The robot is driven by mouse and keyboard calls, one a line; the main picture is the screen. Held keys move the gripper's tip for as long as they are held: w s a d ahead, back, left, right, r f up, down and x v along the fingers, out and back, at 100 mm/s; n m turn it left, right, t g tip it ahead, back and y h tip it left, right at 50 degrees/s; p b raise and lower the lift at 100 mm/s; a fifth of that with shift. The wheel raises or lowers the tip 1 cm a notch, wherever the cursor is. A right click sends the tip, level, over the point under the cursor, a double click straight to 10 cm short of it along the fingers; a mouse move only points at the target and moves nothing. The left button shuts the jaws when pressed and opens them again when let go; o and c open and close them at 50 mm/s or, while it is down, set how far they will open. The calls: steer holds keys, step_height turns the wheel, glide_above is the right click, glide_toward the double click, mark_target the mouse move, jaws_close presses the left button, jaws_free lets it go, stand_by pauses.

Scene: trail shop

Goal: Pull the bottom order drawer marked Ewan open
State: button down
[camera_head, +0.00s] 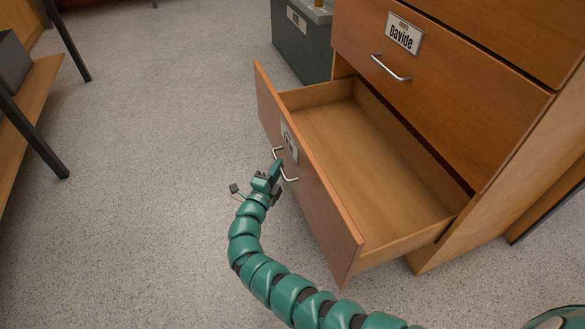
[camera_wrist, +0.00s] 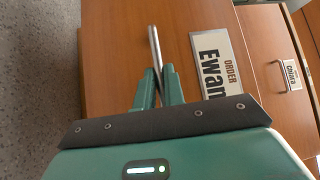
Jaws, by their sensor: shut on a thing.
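The bottom drawer (camera_head: 318,205) of the wooden cabinet stands well out from the cabinet, and its inside is bare wood and empty. Its label (camera_wrist: 213,66) reads "ORDER Ewan" in the wrist view. My gripper (camera_head: 277,168) is at the drawer's front, shut on the metal bar handle (camera_head: 290,178). In the wrist view the handle (camera_wrist: 154,48) runs between my two green fingertips (camera_wrist: 156,84). The grip covers part of the handle.
A shut drawer marked Davide (camera_head: 440,85) is above the open one. A dark grey bin (camera_head: 298,45) stands behind it. A wooden shelf with black legs (camera_head: 35,90) is at the left. The speckled floor (camera_head: 150,170) between is clear.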

steer(key=shift+s+a, duration=0.2)
steer(key=shift+a, duration=0.25)
steer(key=c, duration=1.5)
jaws_free()
steer(key=p+v, duration=0.5)
steer(key=v, duration=1.2)
steer(key=shift+s+a, duration=0.1)
steer(key=shift+s, duration=0.1)
